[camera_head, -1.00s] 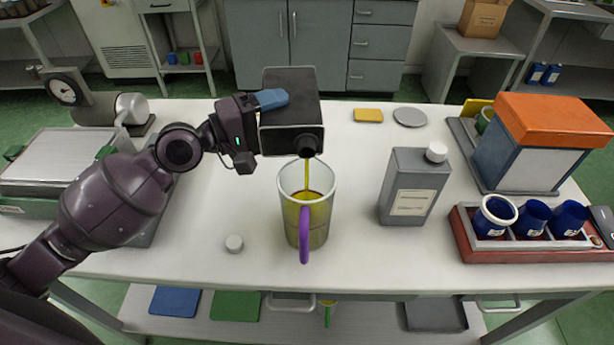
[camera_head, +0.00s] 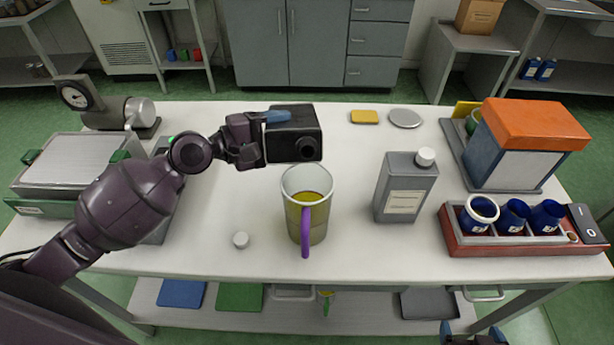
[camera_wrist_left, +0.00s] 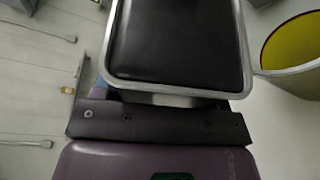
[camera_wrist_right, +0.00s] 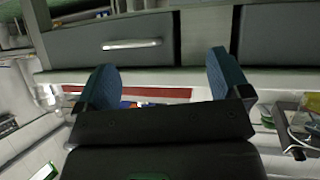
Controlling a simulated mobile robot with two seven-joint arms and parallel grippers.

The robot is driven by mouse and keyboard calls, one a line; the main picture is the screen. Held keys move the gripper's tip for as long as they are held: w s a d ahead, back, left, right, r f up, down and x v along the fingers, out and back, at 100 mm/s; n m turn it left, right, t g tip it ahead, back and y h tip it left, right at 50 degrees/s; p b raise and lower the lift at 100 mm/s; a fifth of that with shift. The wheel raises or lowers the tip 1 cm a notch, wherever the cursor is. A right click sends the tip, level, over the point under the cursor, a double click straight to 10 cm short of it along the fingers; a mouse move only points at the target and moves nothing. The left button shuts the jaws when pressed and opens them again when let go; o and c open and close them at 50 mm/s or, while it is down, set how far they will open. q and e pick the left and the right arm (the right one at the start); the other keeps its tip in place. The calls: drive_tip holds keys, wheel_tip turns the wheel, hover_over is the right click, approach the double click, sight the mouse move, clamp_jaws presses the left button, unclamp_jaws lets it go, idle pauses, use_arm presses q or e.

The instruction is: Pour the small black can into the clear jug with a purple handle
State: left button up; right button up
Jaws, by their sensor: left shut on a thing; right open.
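The small black can (camera_head: 293,136) is held on its side by my left gripper (camera_head: 275,117), which is shut on it. Its dark spout faces the camera, above and behind the jug, and no stream shows from it. The can also fills the top of the left wrist view (camera_wrist_left: 175,45). The clear jug (camera_head: 296,215) stands upright on the table with its purple handle (camera_head: 306,232) toward me and yellow liquid inside. The jug's rim shows in the left wrist view (camera_wrist_left: 290,71). My right gripper (camera_wrist_right: 165,85) is open and empty, low beside the table front; it shows at the head view's bottom edge (camera_head: 474,336).
A grey bottle with a white cap (camera_head: 404,190) stands right of the jug. A red rack (camera_head: 455,240) holds several blue cups. An orange-topped box (camera_head: 532,130) stands at the back right. Scales stand at left.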

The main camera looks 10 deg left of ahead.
use_arm(q)
drive_tip(key=shift+r+p, duration=0.35)
drive_tip(key=shift+p, duration=0.3)
drive_tip(key=shift+s+d+n+p, duration=0.1)
drive_tip(key=shift+n+p, duration=0.5)
drive_tip(key=shift+p, duration=0.4)
drive_tip(key=n+g+p, duration=0.1)
drive_tip(key=p, duration=0.1)
drive_tip(key=shift+s+y+p, duration=0.2)
drive_tip(key=shift+y+p, duration=0.1)
drive_tip(key=shift+p, duration=0.1)
drive_tip(key=shift+s+d+n, duration=0.1)
drive_tip(key=shift+s+n, duration=0.05)
drive_tip(key=shift+n, duration=0.15)
drive_tip(key=shift+s+r+n+g, duration=0.15)
drive_tip(key=shift+s+n+g, duration=0.05)
drive_tip(key=shift+n+g, duration=0.25)
drive_tip(key=shift+s+d+r+n+g, duration=0.1)
drive_tip(key=shift+r+n+g, duration=0.2)
drive_tip(key=shift+n+g, duration=0.25)
drive_tip(key=shift+w+r+n+g, duration=0.4)
drive_tip(key=shift+r+n+g, duration=0.25)
drive_tip(key=shift+n, duration=0.55)
wheel_tip(320, 180, up, 4)
drive_tip(key=shift+w+f+n+g, duration=0.15)
drive_tip(key=shift+n+g, duration=0.2)
drive_tip(key=shift+n, duration=0.25)
drive_tip(key=shift+a+r+n+g, duration=0.2)
drive_tip(key=shift+r+n+g, duration=0.35)
drive_tip(key=shift+n, duration=0.15)
